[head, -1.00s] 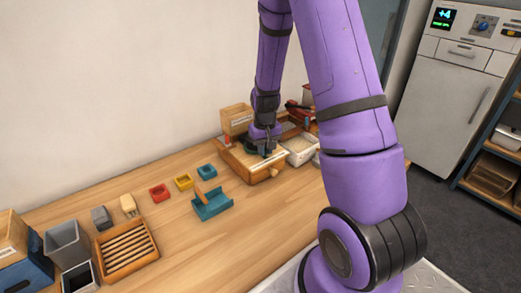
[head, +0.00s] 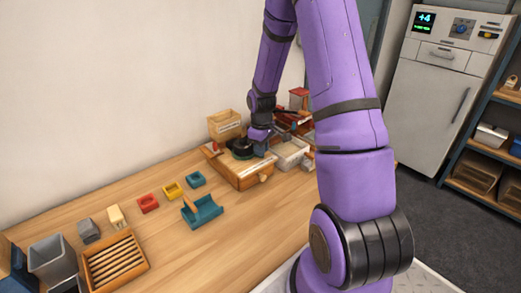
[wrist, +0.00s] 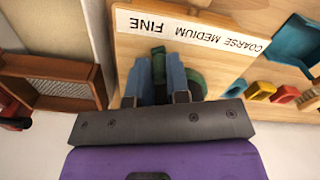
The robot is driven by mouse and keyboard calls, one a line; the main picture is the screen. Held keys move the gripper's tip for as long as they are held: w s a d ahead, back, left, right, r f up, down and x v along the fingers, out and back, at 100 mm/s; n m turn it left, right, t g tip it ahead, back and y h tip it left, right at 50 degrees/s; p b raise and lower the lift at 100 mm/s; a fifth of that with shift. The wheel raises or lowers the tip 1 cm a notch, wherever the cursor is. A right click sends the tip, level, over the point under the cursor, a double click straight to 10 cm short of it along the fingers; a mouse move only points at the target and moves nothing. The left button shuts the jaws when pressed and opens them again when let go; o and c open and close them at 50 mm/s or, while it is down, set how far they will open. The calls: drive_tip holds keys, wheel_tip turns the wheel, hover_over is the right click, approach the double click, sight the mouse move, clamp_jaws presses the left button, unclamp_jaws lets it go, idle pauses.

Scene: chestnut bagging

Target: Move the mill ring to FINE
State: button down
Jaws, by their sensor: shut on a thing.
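The mill (head: 240,176) is a wooden box with a drawer knob, standing at the back of the bench. The mill ring (wrist: 197,82) is a dark green round piece on the mill's top, partly hidden by my fingers; it also shows beside my wrist in the head view (head: 241,155). My gripper (wrist: 158,72) points down over the mill top, its blue fingers shut on a narrow dark part of the ring. A white label (wrist: 190,32) reads FINE, MEDIUM, COARSE, upside down in the wrist view. My fingers are nearest the FINE end. The ring's pointer is not clearly visible.
A wooden bin (head: 225,126) stands behind the mill, and a pale tray (head: 291,153) is to its right. A teal holder (head: 203,213) and small red, yellow and blue trays lie to the left.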

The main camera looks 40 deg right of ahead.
idle(0.4)
drive_tip(key=c, duration=1.1)
unclamp_jaws()
wheel_tip(320, 180, up, 11)
drive_tip(key=shift+f, duration=0.1)
